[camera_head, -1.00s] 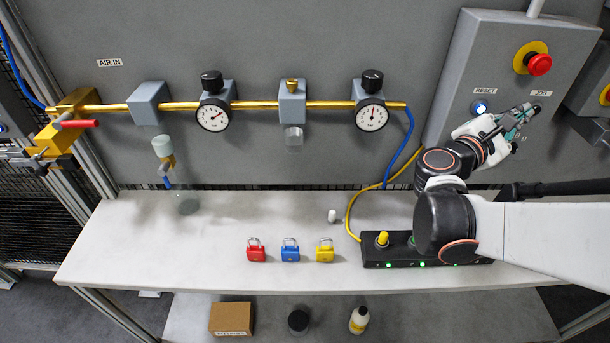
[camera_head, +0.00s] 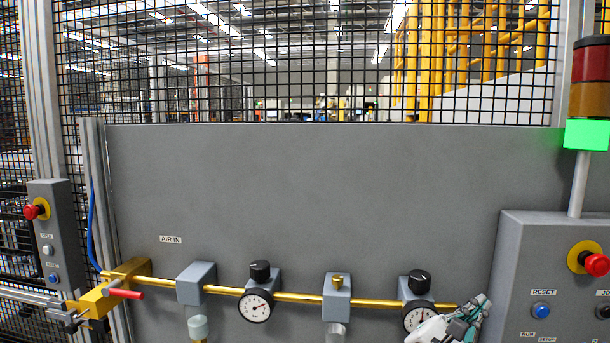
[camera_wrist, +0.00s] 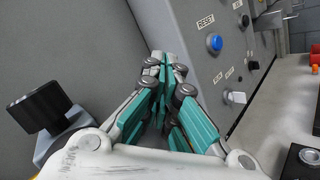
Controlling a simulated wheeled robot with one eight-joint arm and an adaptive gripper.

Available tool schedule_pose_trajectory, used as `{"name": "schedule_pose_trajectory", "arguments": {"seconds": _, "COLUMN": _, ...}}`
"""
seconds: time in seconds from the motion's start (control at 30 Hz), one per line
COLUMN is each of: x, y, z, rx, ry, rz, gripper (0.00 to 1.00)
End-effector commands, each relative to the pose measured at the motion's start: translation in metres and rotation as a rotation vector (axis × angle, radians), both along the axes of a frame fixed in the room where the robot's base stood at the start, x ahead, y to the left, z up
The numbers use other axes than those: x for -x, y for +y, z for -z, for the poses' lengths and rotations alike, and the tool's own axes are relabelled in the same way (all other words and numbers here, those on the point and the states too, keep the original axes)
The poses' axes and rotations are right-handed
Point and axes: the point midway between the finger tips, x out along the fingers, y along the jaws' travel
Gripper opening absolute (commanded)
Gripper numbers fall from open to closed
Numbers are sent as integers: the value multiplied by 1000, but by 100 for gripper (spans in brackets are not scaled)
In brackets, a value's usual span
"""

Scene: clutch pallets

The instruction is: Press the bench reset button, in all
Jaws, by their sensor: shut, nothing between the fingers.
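The reset button (camera_head: 541,309) is a blue round button under a RESET label on the grey control box (camera_head: 520,250) at the right of the head view. In the wrist view the blue button (camera_wrist: 215,43) shows right of my fingers, under its RESET label. My gripper (camera_head: 480,304) is at the bottom of the head view, left of the control box and apart from the button. In the wrist view its teal-lined fingers (camera_wrist: 165,62) are shut together with nothing between them.
A red emergency stop (camera_head: 596,264) sits above the button. A stack light (camera_head: 586,134) above the box glows green. A brass air line (camera_head: 300,297) with gauges (camera_head: 255,306) and dark knobs runs left of my gripper. A white switch (camera_wrist: 234,97) sits below the button.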

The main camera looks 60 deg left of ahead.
Motion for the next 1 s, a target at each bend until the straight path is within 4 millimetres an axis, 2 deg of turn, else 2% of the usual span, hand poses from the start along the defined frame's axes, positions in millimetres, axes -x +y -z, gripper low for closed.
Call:
{"name": "schedule_pose_trajectory", "arguments": {"seconds": 0.47, "x": 6, "y": 1, "z": -1, "rx": 1, "ry": 0, "rz": -4, "gripper": 0}}
{"name": "schedule_pose_trajectory", "arguments": {"seconds": 1.0, "x": 34, "y": -33, "z": 0, "rx": 1, "ry": 0, "rz": -4, "gripper": 0}}
